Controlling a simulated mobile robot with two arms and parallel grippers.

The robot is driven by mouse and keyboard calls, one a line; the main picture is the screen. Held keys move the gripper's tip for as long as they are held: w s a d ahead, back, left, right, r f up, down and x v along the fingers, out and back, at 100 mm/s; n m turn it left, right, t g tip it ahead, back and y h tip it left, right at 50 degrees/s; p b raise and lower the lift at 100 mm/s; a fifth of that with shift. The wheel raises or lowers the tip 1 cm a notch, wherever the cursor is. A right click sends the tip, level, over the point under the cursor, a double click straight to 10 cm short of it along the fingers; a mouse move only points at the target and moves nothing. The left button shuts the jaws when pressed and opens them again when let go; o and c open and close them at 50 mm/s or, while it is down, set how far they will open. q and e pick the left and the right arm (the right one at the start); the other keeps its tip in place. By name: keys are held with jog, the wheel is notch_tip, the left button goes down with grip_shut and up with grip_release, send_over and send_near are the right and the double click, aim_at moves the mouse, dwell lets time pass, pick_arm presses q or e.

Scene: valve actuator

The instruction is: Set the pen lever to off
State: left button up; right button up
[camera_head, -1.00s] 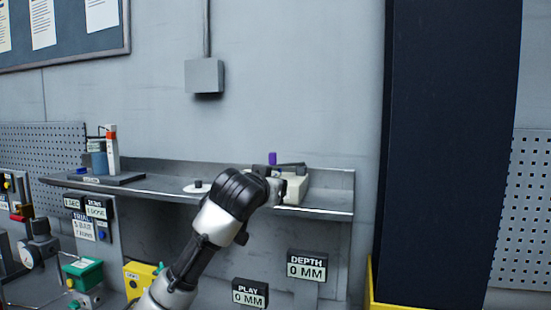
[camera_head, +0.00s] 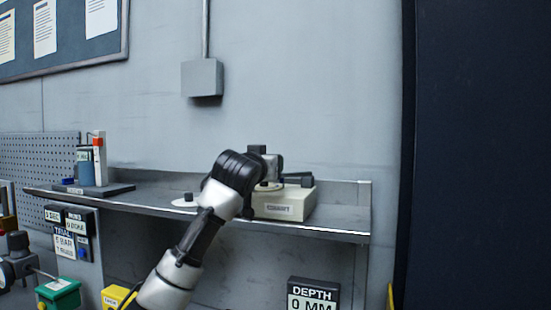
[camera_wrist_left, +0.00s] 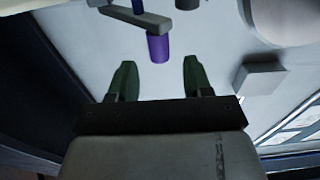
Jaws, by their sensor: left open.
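The recorder is a cream box (camera_head: 286,205) with a front label, on the right part of the shelf. A dark arm (camera_head: 298,180) lies across its top. In the left wrist view a grey lever arm (camera_wrist_left: 135,14) ends in a purple knob (camera_wrist_left: 158,48), likely the pen lever. My left gripper (camera_wrist_left: 158,70) is open and empty there, with the knob just beyond and between its fingertips, apparently not gripped. In the head view my left gripper (camera_head: 266,160) is over the recorder's left part; its fingers and the purple knob are hidden. My right gripper is not in view.
The metal shelf (camera_head: 340,218) has a raised back edge. A white disc with a dark knob (camera_head: 186,201) sits left of my arm. A dark stand with bottles (camera_head: 92,189) is at the left end. A "DEPTH 0 MM" sign (camera_head: 313,294) hangs below.

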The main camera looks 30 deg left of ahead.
pick_arm(q)
jog(key=p+x, duration=0.1)
jog(key=x, duration=0.4)
jog(key=shift+f, duration=0.1)
jog(key=shift+w+a+p, duration=0.15)
jog(key=shift+w+p, duration=0.3)
jog(key=shift+w, duration=0.15)
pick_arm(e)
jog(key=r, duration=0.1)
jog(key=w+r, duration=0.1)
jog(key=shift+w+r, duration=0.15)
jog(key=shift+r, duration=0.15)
pick_arm(q)
grip_shut()
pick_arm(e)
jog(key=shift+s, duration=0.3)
